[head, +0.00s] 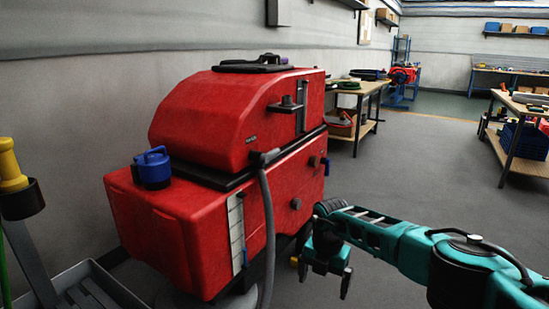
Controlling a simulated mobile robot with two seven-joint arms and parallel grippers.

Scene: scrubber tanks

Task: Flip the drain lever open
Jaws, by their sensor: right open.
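The red scrubber machine (220,125) stands left of centre against the grey wall. A grey hose (268,230) hangs down its front side. A small yellow-orange piece (294,261) shows low on the machine, just left of my right gripper; it may be the drain lever, but it is too small and covered to tell its position. My right gripper (325,282) points down, open, beside the machine's lower right side, with nothing visible between its fingers. My left gripper is not in view.
A blue cap (153,168) sits on the machine's lower tank. A yellow-handled tool (12,175) and a grey tray (95,288) are at the lower left. Workbenches (362,92) with tools stand behind. The floor (420,150) right of the machine is clear.

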